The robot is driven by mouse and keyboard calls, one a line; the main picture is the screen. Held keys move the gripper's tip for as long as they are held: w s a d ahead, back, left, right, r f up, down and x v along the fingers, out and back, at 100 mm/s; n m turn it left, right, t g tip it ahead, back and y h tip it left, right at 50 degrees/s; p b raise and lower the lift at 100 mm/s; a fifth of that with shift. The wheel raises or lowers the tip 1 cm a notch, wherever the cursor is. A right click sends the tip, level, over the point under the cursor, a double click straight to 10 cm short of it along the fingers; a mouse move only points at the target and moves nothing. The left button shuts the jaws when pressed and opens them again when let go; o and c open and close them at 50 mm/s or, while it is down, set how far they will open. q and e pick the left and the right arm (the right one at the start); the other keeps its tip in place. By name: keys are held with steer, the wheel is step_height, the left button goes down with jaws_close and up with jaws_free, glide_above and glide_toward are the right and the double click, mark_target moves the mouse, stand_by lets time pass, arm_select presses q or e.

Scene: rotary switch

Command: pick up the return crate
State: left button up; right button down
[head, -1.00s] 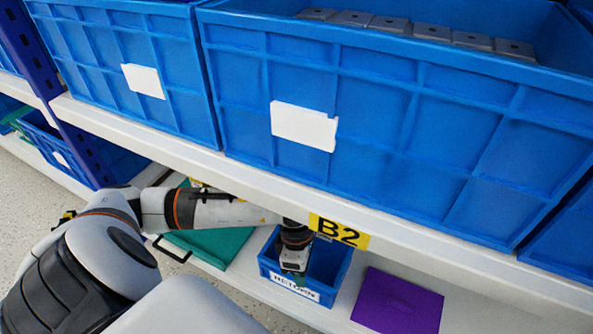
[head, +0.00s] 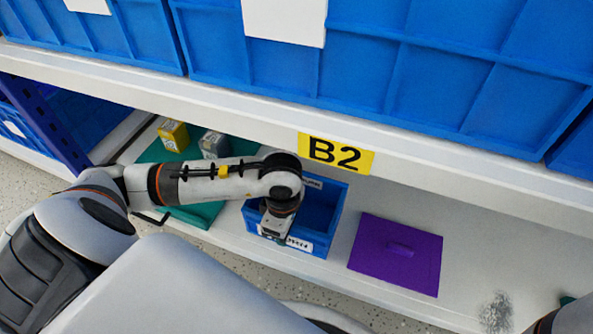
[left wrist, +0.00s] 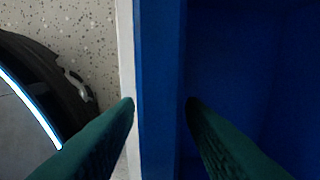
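The return crate (head: 332,222) is a small open blue bin with a white label on its front, standing on the lower shelf under the B2 sign. My left gripper (head: 270,236) points down at the crate's front wall, left of centre, and partly hides the label. In the left wrist view my two green fingers (left wrist: 160,104) are apart. The blue wall (left wrist: 160,60) runs between them, one finger on the outer side and one over the inside. I cannot tell whether they touch it. A dark part of my right arm shows at the bottom right corner; its gripper's opening cannot be made out.
A purple lid-like panel (head: 397,256) with a handle lies right of the crate. A teal tray (head: 199,214) with a yellow box (head: 173,136) and a grey box (head: 213,144) is on the left. The upper shelf edge (head: 440,163) overhangs the crate.

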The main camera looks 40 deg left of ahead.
arm_select(q)
steer(key=shift+f, duration=0.9)
steer(key=shift+r, duration=0.1)
jaws_close()
steer(key=shift+r, duration=0.1)
